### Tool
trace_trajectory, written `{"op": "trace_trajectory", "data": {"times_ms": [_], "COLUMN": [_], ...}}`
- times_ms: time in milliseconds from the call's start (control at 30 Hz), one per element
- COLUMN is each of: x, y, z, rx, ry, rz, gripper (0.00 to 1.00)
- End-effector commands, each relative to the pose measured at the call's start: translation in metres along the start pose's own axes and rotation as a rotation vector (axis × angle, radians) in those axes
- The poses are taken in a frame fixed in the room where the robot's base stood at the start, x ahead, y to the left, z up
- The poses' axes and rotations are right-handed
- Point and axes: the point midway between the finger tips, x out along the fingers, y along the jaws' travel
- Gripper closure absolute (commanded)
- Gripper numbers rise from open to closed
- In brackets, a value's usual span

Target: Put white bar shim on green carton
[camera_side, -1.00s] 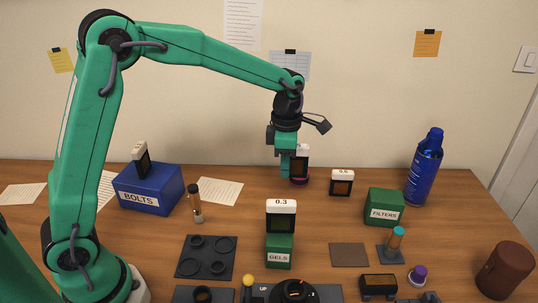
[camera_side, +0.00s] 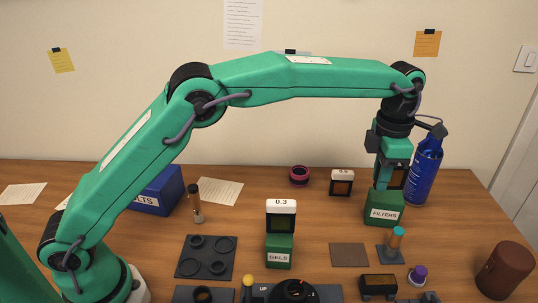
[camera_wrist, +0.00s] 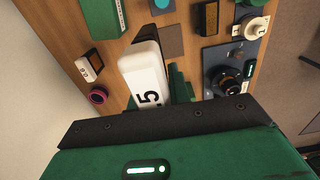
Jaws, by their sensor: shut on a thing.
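A green carton (camera_wrist: 101,17) is at the top left there.
A blue spray can (camera_side: 424,170) stands close behind FILTERS. A small white-topped shim (camera_side: 341,181) and a pink ring (camera_side: 299,175) are to the left. A teal-capped post (camera_side: 396,238) stands in front. A flat brown mat (camera_side: 349,255) lies clear.

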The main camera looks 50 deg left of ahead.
Motion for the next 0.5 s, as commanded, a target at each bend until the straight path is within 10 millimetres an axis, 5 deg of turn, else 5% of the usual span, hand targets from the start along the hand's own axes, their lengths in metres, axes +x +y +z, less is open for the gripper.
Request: {"op": "trace_trajectory", "data": {"times_ms": [500], "x": [-0.002], "y": [-0.013], "z": [0.014], "rx": [-0.005], "ry": [0.001], "rz": [0.0], "gripper": [1.0]}}
